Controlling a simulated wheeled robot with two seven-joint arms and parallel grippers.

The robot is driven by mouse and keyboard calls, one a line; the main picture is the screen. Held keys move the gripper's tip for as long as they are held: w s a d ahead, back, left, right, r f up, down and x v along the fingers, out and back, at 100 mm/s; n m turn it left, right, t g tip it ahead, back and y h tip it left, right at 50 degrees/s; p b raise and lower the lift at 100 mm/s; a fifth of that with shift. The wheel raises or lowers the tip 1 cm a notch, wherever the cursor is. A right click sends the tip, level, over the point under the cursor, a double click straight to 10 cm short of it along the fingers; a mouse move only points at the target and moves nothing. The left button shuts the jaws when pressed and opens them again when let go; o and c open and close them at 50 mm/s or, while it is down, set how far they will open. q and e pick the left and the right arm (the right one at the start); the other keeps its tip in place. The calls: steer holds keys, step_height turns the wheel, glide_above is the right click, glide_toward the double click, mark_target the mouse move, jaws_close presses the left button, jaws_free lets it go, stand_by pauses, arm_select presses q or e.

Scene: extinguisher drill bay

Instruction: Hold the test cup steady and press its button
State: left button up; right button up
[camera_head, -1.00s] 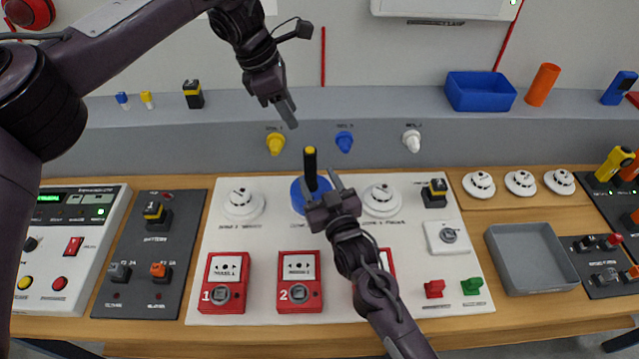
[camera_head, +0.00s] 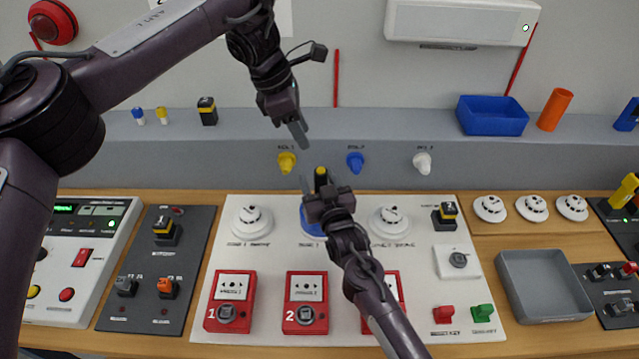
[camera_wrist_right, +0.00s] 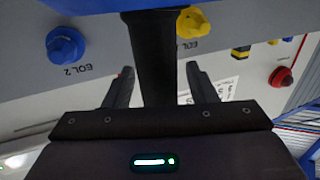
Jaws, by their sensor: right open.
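The test cup is a blue cup (camera_head: 309,222) with an upright black handle topped by a yellow button (camera_head: 320,171). The cup stands on the white panel between two white detectors, partly hidden by my right gripper. The right wrist view shows the blue cup edge (camera_wrist_right: 230,8) and the black handle (camera_wrist_right: 155,60) between my fingers, with a gap on each side. My right gripper (camera_head: 321,186) is open around the handle, not closed on it. My left gripper (camera_head: 299,133) points down, above and slightly left of the button, apart from it. Its fingers overlap in view.
White detectors (camera_head: 250,221) and (camera_head: 389,222) flank the cup. Red call points (camera_head: 230,302) sit in front. Yellow, blue (camera_head: 355,162) and white knobs line the wall behind. A grey tray (camera_head: 505,290) lies at the right, and a blue bin (camera_head: 492,115) stands on the ledge.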

steer(key=shift+c, duration=0.2)
arm_select(q)
steer(key=shift+c, duration=0.2)
arm_select(e)
jaws_close()
arm_select(q)
jaws_close()
stand_by(1.2)
